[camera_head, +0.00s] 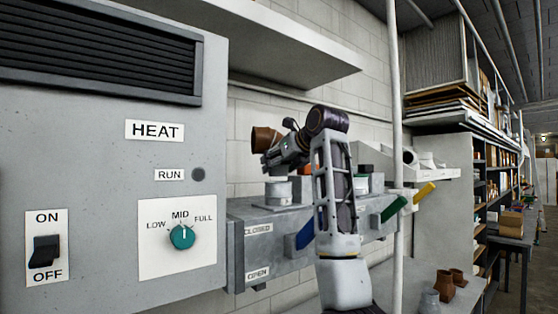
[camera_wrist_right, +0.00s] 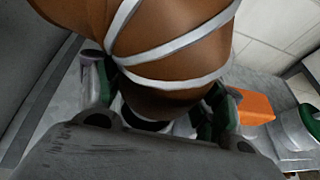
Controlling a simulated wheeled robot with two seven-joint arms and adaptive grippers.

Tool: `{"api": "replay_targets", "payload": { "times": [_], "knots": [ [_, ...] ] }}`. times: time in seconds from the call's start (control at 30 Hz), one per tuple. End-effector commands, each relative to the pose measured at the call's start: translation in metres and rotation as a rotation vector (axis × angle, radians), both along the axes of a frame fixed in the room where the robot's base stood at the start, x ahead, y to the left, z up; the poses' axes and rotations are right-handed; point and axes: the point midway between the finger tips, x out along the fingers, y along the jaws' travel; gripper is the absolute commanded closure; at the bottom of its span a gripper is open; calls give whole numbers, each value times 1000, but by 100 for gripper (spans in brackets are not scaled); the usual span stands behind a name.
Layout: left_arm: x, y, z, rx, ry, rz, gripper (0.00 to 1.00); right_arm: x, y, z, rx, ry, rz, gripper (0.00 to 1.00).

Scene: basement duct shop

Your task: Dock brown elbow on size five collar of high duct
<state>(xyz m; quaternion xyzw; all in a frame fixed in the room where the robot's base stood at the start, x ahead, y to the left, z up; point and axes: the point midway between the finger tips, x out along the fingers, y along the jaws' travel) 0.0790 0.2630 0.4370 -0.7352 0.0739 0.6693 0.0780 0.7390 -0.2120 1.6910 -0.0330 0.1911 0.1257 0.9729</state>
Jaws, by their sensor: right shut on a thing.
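A brown elbow (camera_head: 264,138) is held above the duct. It shows large in the right wrist view (camera_wrist_right: 165,45), with white bands around it. My right gripper (camera_head: 277,156) is shut on it. In the wrist view its green-padded fingers (camera_wrist_right: 157,103) sit on either side of the elbow. The high grey duct (camera_head: 285,258) runs along the wall and carries several collars. A pale grey collar (camera_head: 278,191) stands below the elbow, apart from it in the head view. No size number is readable on the collars. My left gripper is not in view.
A heater panel (camera_head: 110,100) fills the left. Blue (camera_head: 305,236), green (camera_head: 394,208) and yellow (camera_head: 424,191) levers stick out along the duct. A white pipe (camera_head: 394,90) stands right of my arm. A shelf (camera_head: 290,42) hangs above. More brown elbows (camera_head: 444,286) stand on the lower bench.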

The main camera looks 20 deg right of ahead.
Motion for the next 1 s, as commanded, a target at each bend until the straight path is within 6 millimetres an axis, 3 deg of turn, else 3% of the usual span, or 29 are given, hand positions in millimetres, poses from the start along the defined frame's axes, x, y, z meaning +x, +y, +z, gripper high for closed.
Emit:
{"api": "replay_targets", "payload": {
  "times": [0.6, 1.0],
  "knots": [
    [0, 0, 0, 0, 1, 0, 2, 1, 1, -42, -3, 12, 2, 61],
    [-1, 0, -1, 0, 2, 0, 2, 2, 2, -47, -7, 16, 5, 61]
  ]
}}
